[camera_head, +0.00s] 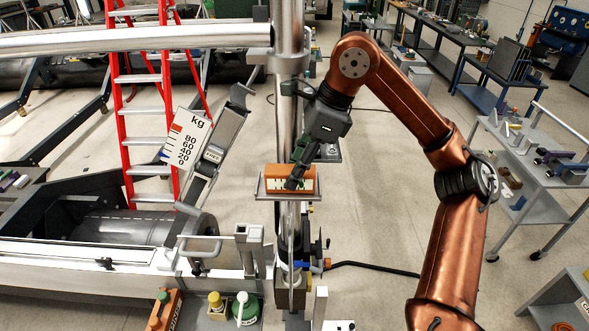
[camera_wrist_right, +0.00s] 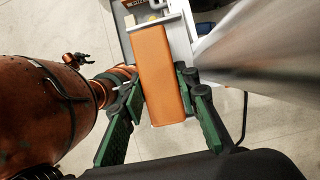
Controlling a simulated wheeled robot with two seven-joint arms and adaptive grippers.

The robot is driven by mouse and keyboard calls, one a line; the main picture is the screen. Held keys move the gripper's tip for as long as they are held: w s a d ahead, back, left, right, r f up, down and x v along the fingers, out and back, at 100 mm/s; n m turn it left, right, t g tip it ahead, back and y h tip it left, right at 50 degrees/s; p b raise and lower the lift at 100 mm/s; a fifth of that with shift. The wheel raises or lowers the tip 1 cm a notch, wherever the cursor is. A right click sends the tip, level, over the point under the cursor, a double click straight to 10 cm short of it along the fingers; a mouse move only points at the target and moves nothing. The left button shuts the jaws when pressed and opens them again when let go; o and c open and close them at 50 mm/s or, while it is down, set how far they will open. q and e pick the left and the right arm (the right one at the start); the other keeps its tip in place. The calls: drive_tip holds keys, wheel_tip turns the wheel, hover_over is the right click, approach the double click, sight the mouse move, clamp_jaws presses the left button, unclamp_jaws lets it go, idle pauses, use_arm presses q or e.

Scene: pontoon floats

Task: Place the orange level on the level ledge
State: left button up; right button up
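The orange level (camera_head: 278,171) is a short orange block with a pale marked face, at the middle of the head view. It lies level on or just over the level ledge (camera_head: 313,194), a small grey plate beside the steel post. My right gripper (camera_head: 298,176) reaches down onto it from above. In the wrist view the orange level (camera_wrist_right: 160,70) stands between the green-padded fingers of my right gripper (camera_wrist_right: 163,82). Both fingertips appear to press its sides. Part of the ledge (camera_wrist_right: 181,40) shows behind it. My left gripper is in neither view.
The vertical steel post (camera_head: 288,110) stands right by the ledge, and a horizontal pipe (camera_head: 140,38) meets it. A kg scale plate (camera_head: 186,140) and red ladder (camera_head: 140,100) are left. A grey bench (camera_head: 545,170) stands right, with open floor between.

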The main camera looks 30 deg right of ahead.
drive_tip(key=shift+o, duration=0.9)
drive_tip(key=shift+w+d+f, duration=0.1)
drive_tip(key=shift+w, duration=0.1)
drive_tip(key=shift+s, duration=0.1)
drive_tip(key=shift+s+r, duration=0.1)
drive_tip(key=shift+r, duration=0.5)
drive_tip(key=v, duration=0.5)
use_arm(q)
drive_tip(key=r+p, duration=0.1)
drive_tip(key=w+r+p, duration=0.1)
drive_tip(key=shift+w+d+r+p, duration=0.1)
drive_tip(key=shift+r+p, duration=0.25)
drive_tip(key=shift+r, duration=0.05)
use_arm(e)
drive_tip(key=v, duration=0.6)
